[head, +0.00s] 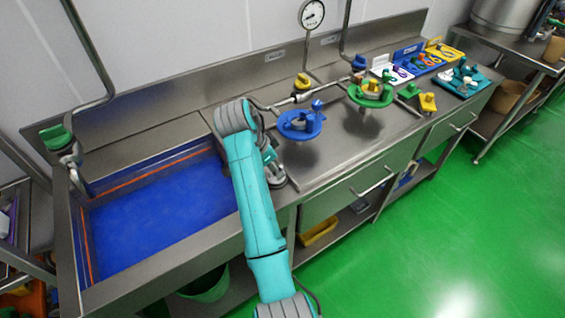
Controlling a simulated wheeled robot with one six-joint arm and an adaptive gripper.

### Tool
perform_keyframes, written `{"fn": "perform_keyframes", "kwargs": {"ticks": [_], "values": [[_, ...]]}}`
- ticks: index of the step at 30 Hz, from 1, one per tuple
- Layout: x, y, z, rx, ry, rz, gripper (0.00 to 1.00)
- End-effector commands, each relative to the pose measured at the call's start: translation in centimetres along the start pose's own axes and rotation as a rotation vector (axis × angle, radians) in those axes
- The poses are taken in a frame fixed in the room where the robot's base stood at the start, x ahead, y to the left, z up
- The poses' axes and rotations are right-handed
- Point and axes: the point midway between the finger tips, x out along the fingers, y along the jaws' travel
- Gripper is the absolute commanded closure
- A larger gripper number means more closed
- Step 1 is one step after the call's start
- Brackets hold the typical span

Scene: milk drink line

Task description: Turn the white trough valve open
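A steel trough (63,245) with a blue inside stands at the left. A valve with a green handle (55,136) sits on the pipe at its back left corner. I cannot make out a white valve handle in the head view. My teal arm crosses the middle of the picture in front of the trough's right end. A grey wrist part shows beside the arm, over the counter. My gripper's fingers are hidden, so I cannot see whether they hold anything.
A blue round fitting (300,124) and a green one (370,93) stand on the steel counter (335,160), with a yellow handle (302,81) on the pipe behind. White, blue and yellow trays (440,50) and a teal tray (468,82) hold small parts. The green floor at right is clear.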

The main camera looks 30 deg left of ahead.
Motion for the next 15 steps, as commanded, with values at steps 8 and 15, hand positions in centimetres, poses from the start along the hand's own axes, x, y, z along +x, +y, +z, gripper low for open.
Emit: {"fn": "perform_keyframes", "kwargs": {"ticks": [8, 15], "values": [[0.09, 0.01, 0.14, 0.000, 0.000, 0.000, 0.61], [0.09, 0.01, 0.11, 0.000, 0.000, 0.000, 1.00]]}}
